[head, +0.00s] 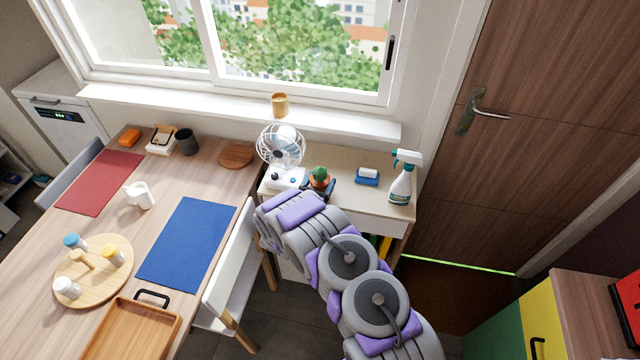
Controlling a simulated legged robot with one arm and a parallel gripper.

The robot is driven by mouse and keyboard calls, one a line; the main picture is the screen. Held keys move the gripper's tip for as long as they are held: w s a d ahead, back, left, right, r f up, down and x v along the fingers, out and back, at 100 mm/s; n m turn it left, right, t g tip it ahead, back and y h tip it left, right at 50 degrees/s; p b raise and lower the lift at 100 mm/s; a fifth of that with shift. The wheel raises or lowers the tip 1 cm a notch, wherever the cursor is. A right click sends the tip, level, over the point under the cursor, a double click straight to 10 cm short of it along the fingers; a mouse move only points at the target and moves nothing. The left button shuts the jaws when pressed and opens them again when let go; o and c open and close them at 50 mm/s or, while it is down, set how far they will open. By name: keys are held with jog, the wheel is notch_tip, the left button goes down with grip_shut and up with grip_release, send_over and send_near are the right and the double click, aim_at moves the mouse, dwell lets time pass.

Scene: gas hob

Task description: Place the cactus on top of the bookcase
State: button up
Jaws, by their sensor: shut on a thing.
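The cactus (320,174) is a small green and orange thing in the head view, seen over the top of the bookcase. My gripper (319,186) is shut on it, with dark fingers at its sides. The arm hides the lower part of the cactus, and I cannot tell whether it touches the surface. The bookcase (342,167) is a low unit with a pale top under the window. Part of its front is hidden by my arm.
On the bookcase top, a white fan (281,150) stands left of the cactus. A blue and white sponge (367,176) and a spray bottle (403,180) stand to the right. A wooden table (165,215) and white chair (236,262) are at left. A door (500,170) is at right.

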jog(key=shift+a+f, duration=0.1)
jog(key=o, duration=0.9)
jog(key=shift+o, duration=0.2)
jog(key=p+v, duration=0.2)
jog(key=v, duration=1)
